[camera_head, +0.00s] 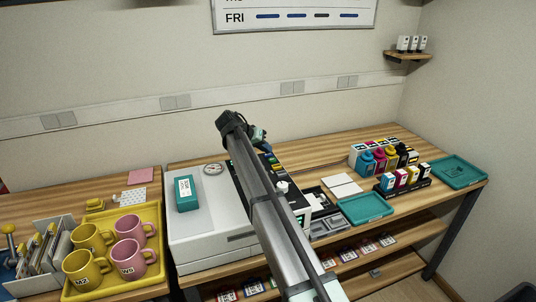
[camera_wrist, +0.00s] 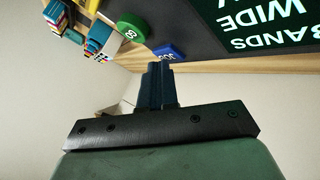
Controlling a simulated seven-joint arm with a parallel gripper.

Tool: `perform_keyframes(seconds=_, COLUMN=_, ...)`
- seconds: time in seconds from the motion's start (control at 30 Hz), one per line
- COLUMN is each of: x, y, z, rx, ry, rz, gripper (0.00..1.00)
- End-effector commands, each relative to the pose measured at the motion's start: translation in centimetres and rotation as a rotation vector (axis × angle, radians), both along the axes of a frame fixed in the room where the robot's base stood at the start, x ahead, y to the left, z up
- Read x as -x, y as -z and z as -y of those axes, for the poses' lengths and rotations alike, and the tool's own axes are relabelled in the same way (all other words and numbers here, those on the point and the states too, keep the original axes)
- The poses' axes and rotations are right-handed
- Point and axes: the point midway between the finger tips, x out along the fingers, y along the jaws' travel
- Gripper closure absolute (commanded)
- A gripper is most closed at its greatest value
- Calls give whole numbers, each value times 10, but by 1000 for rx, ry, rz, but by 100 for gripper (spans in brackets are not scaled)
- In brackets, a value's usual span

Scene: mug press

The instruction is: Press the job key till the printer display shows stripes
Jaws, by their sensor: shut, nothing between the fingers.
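The white printer (camera_head: 210,222) stands on the wooden bench in the head view, its dark control panel largely covered by my arm. In the wrist view, which is upside down, a blue key marked JOB (camera_wrist: 170,51) sits beside a round green button (camera_wrist: 131,27). The dark green display (camera_wrist: 262,20) shows white lettering, with "BANDS" and "WIDE" readable and the rest cut off. My gripper (camera_wrist: 158,66) is shut and empty. Its fingertips appear just below the blue key in the picture; whether they touch it I cannot tell.
A teal box (camera_head: 187,193) and a round dial (camera_head: 214,169) rest on the printer's lid. A yellow tray (camera_head: 152,216) with pink and yellow mugs stands left. Ink bottles (camera_head: 378,160), cartridges (camera_head: 401,180) and teal trays (camera_head: 366,208) stand right.

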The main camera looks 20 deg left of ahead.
Motion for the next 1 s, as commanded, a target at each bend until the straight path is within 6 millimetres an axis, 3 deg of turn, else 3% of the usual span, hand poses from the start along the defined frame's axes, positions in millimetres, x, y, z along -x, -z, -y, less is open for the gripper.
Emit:
perform_keyframes(seconds=0.43, x=0, y=0, z=0, rx=0, ry=1, rz=-1, gripper=100)
perform_keyframes(seconds=1.0, x=0, y=-17, z=0, rx=0, ry=1, rz=-1, gripper=100)
